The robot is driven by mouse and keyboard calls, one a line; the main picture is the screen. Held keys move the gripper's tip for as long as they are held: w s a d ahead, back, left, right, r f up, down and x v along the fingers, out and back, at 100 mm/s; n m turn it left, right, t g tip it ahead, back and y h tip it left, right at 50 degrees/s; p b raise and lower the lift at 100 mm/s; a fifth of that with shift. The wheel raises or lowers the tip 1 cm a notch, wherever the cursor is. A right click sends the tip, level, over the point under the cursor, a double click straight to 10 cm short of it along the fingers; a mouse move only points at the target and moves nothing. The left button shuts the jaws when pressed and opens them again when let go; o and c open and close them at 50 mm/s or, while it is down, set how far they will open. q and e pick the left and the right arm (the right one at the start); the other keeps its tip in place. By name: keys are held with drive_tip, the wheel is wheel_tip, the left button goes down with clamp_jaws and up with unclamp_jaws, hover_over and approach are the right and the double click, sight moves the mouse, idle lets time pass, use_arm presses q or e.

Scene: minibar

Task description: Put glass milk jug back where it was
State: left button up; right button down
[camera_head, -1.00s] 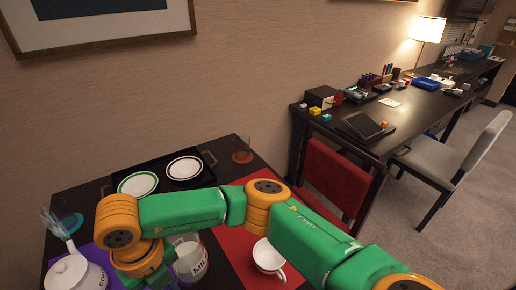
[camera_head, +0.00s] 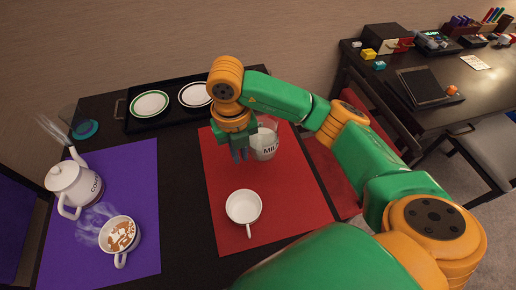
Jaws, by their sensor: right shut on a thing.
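The glass milk jug (camera_head: 267,146), clear with white milk and dark lettering, is at the far end of the red mat (camera_head: 293,177). My right gripper (camera_head: 241,153) points down at the jug's left side and is shut on it, apparently at the handle, which the fingers partly hide. I cannot tell whether the jug's base touches the surface. My left gripper is not in view.
An empty white cup (camera_head: 243,208) stands on the red mat. A white coffee pot (camera_head: 73,187) and a steaming filled cup (camera_head: 119,236) stand on the purple mat (camera_head: 128,170). A black tray (camera_head: 175,115) with two plates lies behind. A teal coaster (camera_head: 85,129) is far left.

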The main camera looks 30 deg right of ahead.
drive_tip(key=w+d+f, duration=0.1)
drive_tip(key=d+f, duration=0.1)
drive_tip(key=w+d+f, duration=0.1)
drive_tip(key=f, duration=0.1)
drive_tip(key=w+d+f, duration=0.1)
drive_tip(key=d+f, duration=0.1)
drive_tip(key=shift+w+d+f, duration=0.15)
drive_tip(key=shift+w+d, duration=0.15)
drive_tip(key=shift+d, duration=0.05)
wheel_tip(320, 180, down, 3)
drive_tip(key=shift+d+r+p, duration=0.1)
drive_tip(key=shift+d+p, duration=0.05)
drive_tip(key=shift+p, duration=0.45)
drive_tip(key=shift+w+f, duration=0.1)
drive_tip(key=shift+f, duration=0.25)
drive_tip(key=shift+f, duration=0.1)
drive_tip(key=c, duration=1.4)
unclamp_jaws()
drive_tip(key=shift+f, duration=0.15)
drive_tip(key=o, duration=0.5)
drive_tip(key=shift+c, duration=0.2)
drive_tip(key=shift+r, duration=0.4)
drive_tip(key=r, duration=0.7)
drive_tip(key=r+b, duration=0.1)
drive_tip(key=r, duration=0.3)
drive_tip(key=shift+a+r, duration=0.25)
drive_tip(key=shift+r, duration=0.1)
